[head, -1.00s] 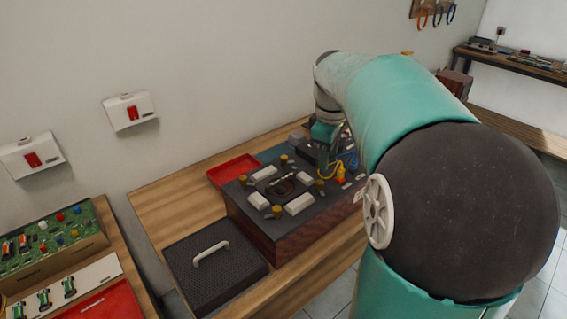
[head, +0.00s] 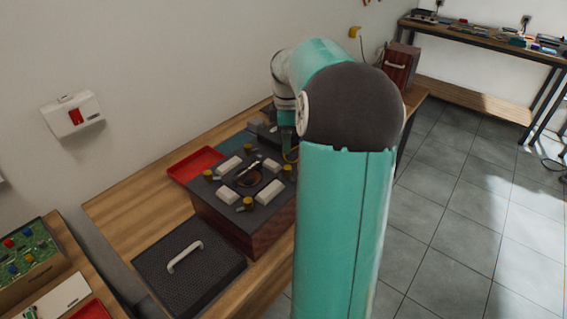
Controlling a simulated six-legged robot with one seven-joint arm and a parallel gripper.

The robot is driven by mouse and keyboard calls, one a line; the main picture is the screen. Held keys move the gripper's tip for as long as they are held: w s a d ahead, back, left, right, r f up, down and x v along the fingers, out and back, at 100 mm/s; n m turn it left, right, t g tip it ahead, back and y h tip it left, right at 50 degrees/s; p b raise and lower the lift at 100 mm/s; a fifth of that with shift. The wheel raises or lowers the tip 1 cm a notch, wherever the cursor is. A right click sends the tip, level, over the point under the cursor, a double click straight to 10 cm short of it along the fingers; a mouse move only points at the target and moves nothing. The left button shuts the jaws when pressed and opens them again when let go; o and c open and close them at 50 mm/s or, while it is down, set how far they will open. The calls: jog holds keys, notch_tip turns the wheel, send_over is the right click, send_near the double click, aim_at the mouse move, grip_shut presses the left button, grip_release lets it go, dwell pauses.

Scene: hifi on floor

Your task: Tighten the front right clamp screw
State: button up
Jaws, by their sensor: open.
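A dark clamp fixture (head: 222,206) on a wooden-sided box stands on the wooden bench. Its top carries several pale clamp blocks (head: 228,165) around a round dark centre (head: 247,177). Yellow-brown screw knobs stand near its corners: one nearest me (head: 247,203), one at the right (head: 287,170), one at the left (head: 208,175) and one at the back (head: 248,148). I cannot tell which is the front right one. My gripper (head: 287,137) is above the fixture's far right side, small and partly hidden by my arm. It is open, its fingertips are unclear, and no held object shows.
A red tray (head: 196,164) lies behind the fixture at the left. A black perforated panel with a pale handle (head: 186,256) lies in front of it. A green circuit board (head: 30,250) is on the left bench. Tiled floor (head: 455,200) is open at the right.

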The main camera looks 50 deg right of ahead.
aim_at(287, 167)
notch_tip(287, 167, down, 9)
jog(key=shift+s+f, duration=0.1)
jog(key=shift+s, duration=0.05)
jog(key=c, duration=1)
